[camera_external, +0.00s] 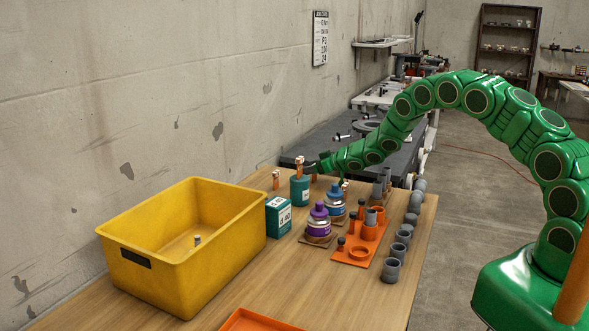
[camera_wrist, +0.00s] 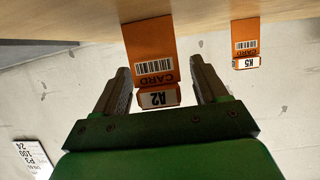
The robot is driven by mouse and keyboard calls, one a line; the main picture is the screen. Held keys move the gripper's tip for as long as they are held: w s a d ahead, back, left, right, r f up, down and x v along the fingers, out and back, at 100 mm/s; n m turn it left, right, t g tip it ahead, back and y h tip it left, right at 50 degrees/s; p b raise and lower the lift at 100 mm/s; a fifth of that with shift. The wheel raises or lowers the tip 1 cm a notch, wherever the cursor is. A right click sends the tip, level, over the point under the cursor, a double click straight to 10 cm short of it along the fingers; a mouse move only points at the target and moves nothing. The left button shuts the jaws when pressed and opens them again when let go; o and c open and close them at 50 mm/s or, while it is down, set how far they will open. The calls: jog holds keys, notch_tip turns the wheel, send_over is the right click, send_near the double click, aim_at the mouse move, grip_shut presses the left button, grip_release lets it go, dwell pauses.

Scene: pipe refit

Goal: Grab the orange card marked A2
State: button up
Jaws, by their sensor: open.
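The orange card marked A2 (camera_wrist: 150,45) shows in the wrist view, with a barcode and an end label reading A2. The view looks upside down, with the wooden tabletop (camera_wrist: 80,20) along its top. My gripper (camera_wrist: 161,80) is open, its two fingers on either side of the card, with a visible gap on both sides. In the external view my gripper (camera_external: 318,166) is low over the far end of the table, pointing left; which orange piece there is A2 I cannot tell.
A second orange card, marked K5 (camera_wrist: 245,40), stands beyond the right finger in the wrist view. In the external view a yellow bin (camera_external: 150,285), a teal box (camera_external: 279,216), a purple-capped container (camera_external: 318,222) and several grey pipe pieces (camera_external: 391,270) occupy the table.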

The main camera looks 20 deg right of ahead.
jog(key=c, duration=1)
jog(key=shift+r, duration=0.1)
jog(key=shift+c, duration=0.2)
jog(key=shift+r, duration=0.3)
notch_tip(320, 180, up, 2)
jog(key=s+d+r, duration=0.4)
jog(key=s+r, duration=0.6)
jog(key=s, duration=0.3)
jog(key=shift+d+r, duration=0.15)
jog(key=shift+d, duration=0.05)
